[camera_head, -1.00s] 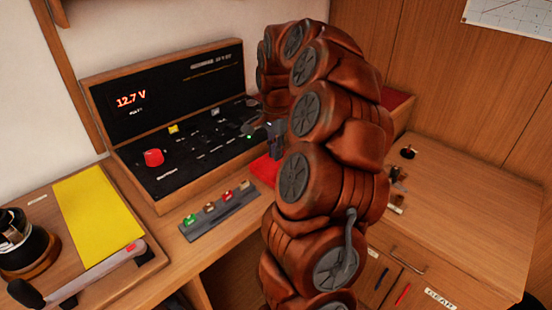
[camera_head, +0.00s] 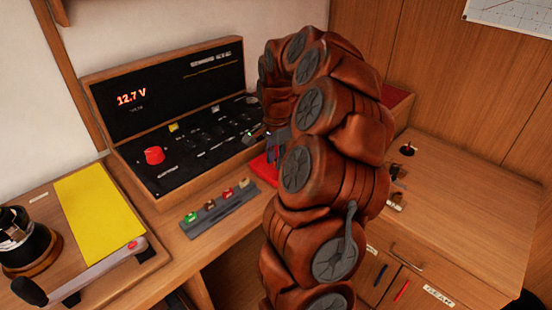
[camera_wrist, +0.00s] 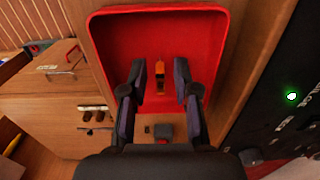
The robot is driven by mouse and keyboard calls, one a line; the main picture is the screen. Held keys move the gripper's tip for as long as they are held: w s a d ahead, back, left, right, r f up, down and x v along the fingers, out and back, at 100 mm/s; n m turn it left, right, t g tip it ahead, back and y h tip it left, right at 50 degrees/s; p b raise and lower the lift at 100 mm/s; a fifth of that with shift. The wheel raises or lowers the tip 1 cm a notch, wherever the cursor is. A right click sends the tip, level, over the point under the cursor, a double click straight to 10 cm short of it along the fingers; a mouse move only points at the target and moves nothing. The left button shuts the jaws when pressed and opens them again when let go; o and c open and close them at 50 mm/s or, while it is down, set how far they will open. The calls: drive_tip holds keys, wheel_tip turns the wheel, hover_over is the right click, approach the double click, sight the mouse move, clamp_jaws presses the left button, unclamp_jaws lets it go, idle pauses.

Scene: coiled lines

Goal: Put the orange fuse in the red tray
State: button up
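The red tray (camera_wrist: 112,40) fills the upper middle of the wrist view, below my fingers. In the head view a strip of the red tray (camera_head: 262,172) shows beside the arm. The orange fuse (camera_wrist: 160,72) appears inside the tray's outline in the wrist view, between my two fingertips with a gap on each side. Whether it rests on the tray floor is hard to tell. My gripper (camera_wrist: 159,76) is open over the tray. In the head view my gripper (camera_head: 275,146) is small and mostly hidden by my arm.
A grey rack (camera_head: 222,212) with several coloured fuses lies in front of the black instrument panel (camera_head: 195,135). A yellow sheet (camera_head: 98,208) and a chart tool lie at left. The wooden counter at right (camera_head: 455,205) is largely clear.

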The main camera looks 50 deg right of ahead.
drive_tip(key=shift+r, duration=0.15)
wheel_tip(320, 180, up, 12)
drive_tip(key=b, duration=0.2)
idle(0.6)
drive_tip(key=s+a+f+n, duration=0.1)
drive_tip(key=s+a+n, duration=0.3)
drive_tip(key=a, duration=0.7)
drive_tip(key=s+a+f+n, duration=0.1)
drive_tip(key=a+n, duration=0.5)
drive_tip(key=a, duration=0.4)
drive_tip(key=s+a+f+n+g, duration=0.1)
drive_tip(key=s+a+f+n, duration=0.3)
drive_tip(key=s, duration=0.5)
drive_tip(key=s+a+f+n, duration=0.4)
drive_tip(key=s+a, duration=0.3)
drive_tip(key=s, duration=0.3)
drive_tip(key=shift+f+g, duration=0.4)
drive_tip(key=shift+f, duration=0.2)
